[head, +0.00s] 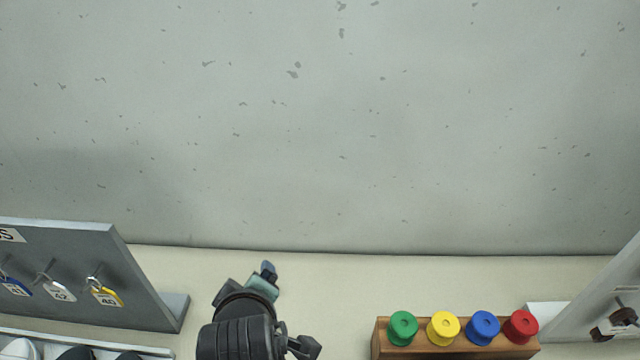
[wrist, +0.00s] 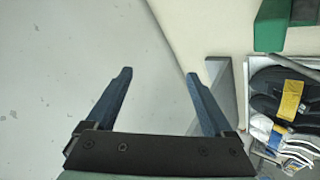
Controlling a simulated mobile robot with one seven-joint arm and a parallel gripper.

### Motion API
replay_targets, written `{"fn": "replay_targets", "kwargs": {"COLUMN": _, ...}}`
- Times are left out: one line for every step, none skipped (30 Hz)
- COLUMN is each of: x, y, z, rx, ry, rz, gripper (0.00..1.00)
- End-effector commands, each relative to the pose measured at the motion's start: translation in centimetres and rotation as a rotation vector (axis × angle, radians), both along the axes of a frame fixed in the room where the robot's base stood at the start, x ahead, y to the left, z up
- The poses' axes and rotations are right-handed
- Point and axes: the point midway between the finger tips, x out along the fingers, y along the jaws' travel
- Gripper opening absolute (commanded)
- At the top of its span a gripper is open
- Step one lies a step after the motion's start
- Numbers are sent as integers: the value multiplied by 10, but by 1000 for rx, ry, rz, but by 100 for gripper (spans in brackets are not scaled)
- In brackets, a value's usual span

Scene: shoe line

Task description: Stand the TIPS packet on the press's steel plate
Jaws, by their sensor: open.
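My gripper (wrist: 160,98) is open in the wrist view, its two blue fingers apart with nothing between them. In the head view my gripper (head: 266,270) shows at the bottom centre, partly hidden behind my own wrist, above the pale counter. No packet marked TIPS can be made out in either view. I cannot make out the press or its steel plate either.
A grey panel (head: 75,265) with tags on hooks stands at the left. A wooden block (head: 455,342) holds several coloured spools at the lower right. In the wrist view, shoes (wrist: 285,90) lie in a tray at the right, below a green object (wrist: 270,28).

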Motion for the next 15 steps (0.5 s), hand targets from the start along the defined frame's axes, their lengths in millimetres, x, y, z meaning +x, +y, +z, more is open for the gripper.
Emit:
{"fn": "replay_targets", "kwargs": {"x": 23, "y": -7, "z": 50, "rx": 86, "ry": -140, "rz": -72, "gripper": 87}}
{"fn": "replay_targets", "kwargs": {"x": 34, "y": -12, "z": 78, "rx": 140, "ry": -221, "rz": -111, "gripper": 87}}
{"fn": "replay_targets", "kwargs": {"x": 44, "y": -19, "z": 118, "rx": 215, "ry": -328, "rz": -157, "gripper": 87}}
{"fn": "replay_targets", "kwargs": {"x": 50, "y": -25, "z": 148, "rx": 271, "ry": -408, "rz": -188, "gripper": 87}}
{"fn": "replay_targets", "kwargs": {"x": 53, "y": -31, "z": 177, "rx": 329, "ry": -487, "rz": -215, "gripper": 87}}
{"fn": "replay_targets", "kwargs": {"x": 54, "y": -40, "z": 218, "rx": 407, "ry": -593, "rz": -243, "gripper": 87}}
{"fn": "replay_targets", "kwargs": {"x": 52, "y": -48, "z": 248, "rx": 466, "ry": -672, "rz": -261, "gripper": 87}}
{"fn": "replay_targets", "kwargs": {"x": 48, "y": -55, "z": 277, "rx": 525, "ry": -751, "rz": -273, "gripper": 87}}
{"fn": "replay_targets", "kwargs": {"x": 40, "y": -64, "z": 314, "rx": 602, "ry": -851, "rz": -282, "gripper": 87}}
{"fn": "replay_targets", "kwargs": {"x": 31, "y": -70, "z": 340, "rx": 658, "ry": -923, "rz": -283, "gripper": 87}}
{"fn": "replay_targets", "kwargs": {"x": 22, "y": -77, "z": 365, "rx": 710, "ry": -990, "rz": -282, "gripper": 87}}
{"fn": "replay_targets", "kwargs": {"x": 8, "y": -84, "z": 394, "rx": 775, "ry": -1074, "rz": -272, "gripper": 87}}
{"fn": "replay_targets", "kwargs": {"x": -3, "y": -89, "z": 413, "rx": 821, "ry": -1132, "rz": -262, "gripper": 87}}
{"fn": "replay_targets", "kwargs": {"x": -14, "y": -93, "z": 429, "rx": 861, "ry": -1182, "rz": -250, "gripper": 87}}
{"fn": "replay_targets", "kwargs": {"x": -28, "y": -97, "z": 448, "rx": 910, "ry": -1241, "rz": -234, "gripper": 87}}
